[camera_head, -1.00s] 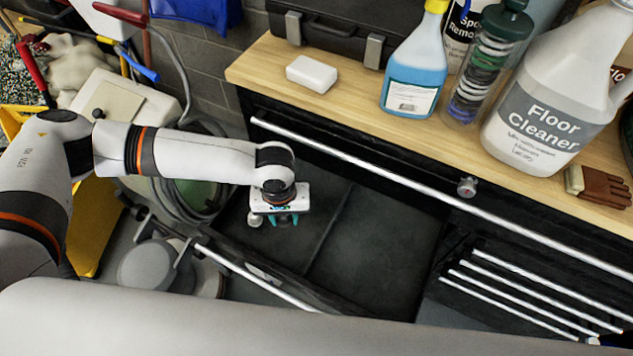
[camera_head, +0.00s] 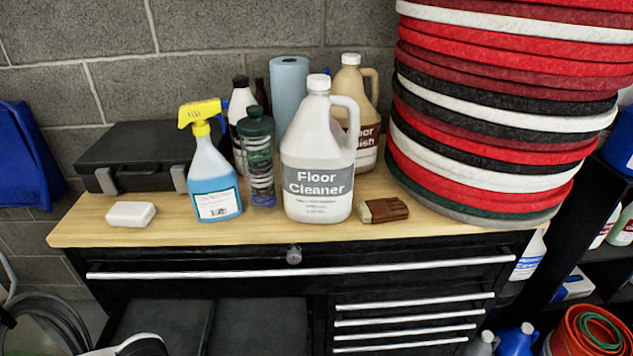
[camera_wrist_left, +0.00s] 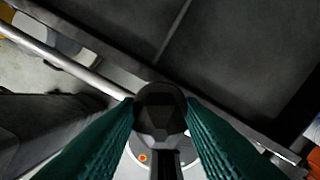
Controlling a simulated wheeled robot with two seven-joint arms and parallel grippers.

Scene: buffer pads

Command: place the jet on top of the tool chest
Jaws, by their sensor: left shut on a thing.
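The tool chest (camera_head: 300,292) is black with a light wooden top (camera_head: 265,228) and stands in the middle of the head view. In the left wrist view my left gripper (camera_wrist_left: 160,107) has its green ribbed fingers shut on a dark, rounded object with a narrow stem, which I take to be the jet (camera_wrist_left: 159,120). It is held above an open, dark compartment of the chest. The jet is seen end-on, so its full shape is hidden. The head view does not show my left gripper or the jet, and my right gripper is in neither view.
The wooden top holds a white block (camera_head: 131,214), black case (camera_head: 135,160), blue spray bottle (camera_head: 213,180), floor cleaner jug (camera_head: 318,165), brown brush (camera_head: 383,209) and a tall stack of red, black and white pads (camera_head: 490,110). Bare wood shows along the front edge.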

